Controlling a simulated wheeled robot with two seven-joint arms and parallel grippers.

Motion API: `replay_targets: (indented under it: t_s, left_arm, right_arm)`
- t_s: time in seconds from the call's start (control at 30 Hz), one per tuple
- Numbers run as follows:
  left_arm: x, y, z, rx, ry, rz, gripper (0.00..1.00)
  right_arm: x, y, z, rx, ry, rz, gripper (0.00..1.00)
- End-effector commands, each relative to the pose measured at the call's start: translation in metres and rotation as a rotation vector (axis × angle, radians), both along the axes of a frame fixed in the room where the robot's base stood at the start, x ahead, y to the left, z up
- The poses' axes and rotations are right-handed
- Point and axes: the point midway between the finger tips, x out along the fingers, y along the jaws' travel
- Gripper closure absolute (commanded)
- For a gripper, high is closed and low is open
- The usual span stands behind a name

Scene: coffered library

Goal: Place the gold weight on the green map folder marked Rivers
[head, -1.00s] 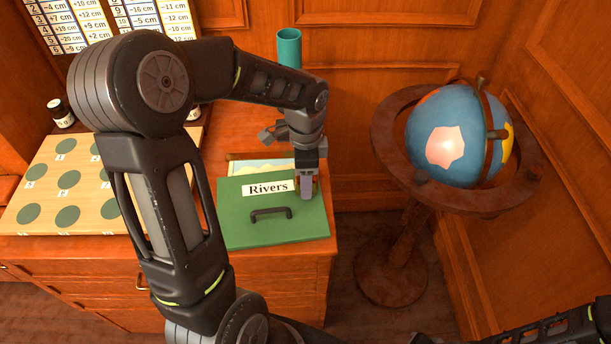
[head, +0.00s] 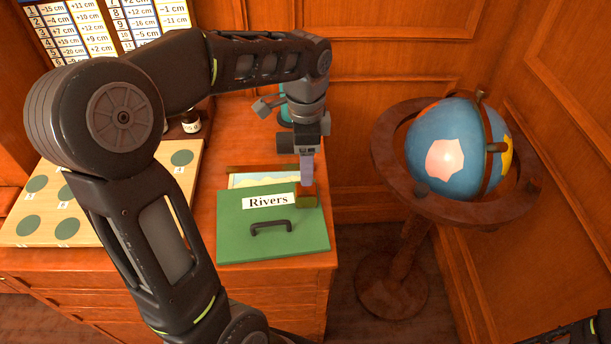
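The green map folder (head: 235,235) marked Rivers lies on the desk, with its dark handle (head: 271,225) facing up. The gold weight (head: 307,200), a small brownish-gold block, stands on the folder's upper right corner, to the right of the label. My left gripper (head: 307,181) points down right above the weight, its fingers overlapping the weight's top in the picture. The fingers are seen edge-on, so the gap between them is hidden, but they have risen along the weight without lifting it. My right gripper is out of view.
A board with green discs (head: 180,158) lies left on the desk, partly behind my arm. A teal cylinder (head: 285,112) stands behind the gripper. A small bottle (head: 190,124) is near the board. A globe (head: 447,150) on a wooden stand is at right.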

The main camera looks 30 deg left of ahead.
Motion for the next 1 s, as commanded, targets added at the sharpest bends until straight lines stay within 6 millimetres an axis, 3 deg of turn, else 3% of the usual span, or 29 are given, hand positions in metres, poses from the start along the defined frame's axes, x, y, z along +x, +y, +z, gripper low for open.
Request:
replay_targets:
  t_s: [0.1,0.23,1.0]
  left_arm:
    - [0.0,0.0,0.015,0.001,-0.001,0.0,0.38]
    - [0.0,0.0,0.022,0.0,0.0,0.0,0.38]
    - [0.0,0.0,0.022,0.0,0.001,0.0,0.38]
  right_arm:
    - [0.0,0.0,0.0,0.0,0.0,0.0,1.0]
    - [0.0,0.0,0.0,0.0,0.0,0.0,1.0]
    - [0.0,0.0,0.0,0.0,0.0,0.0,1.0]
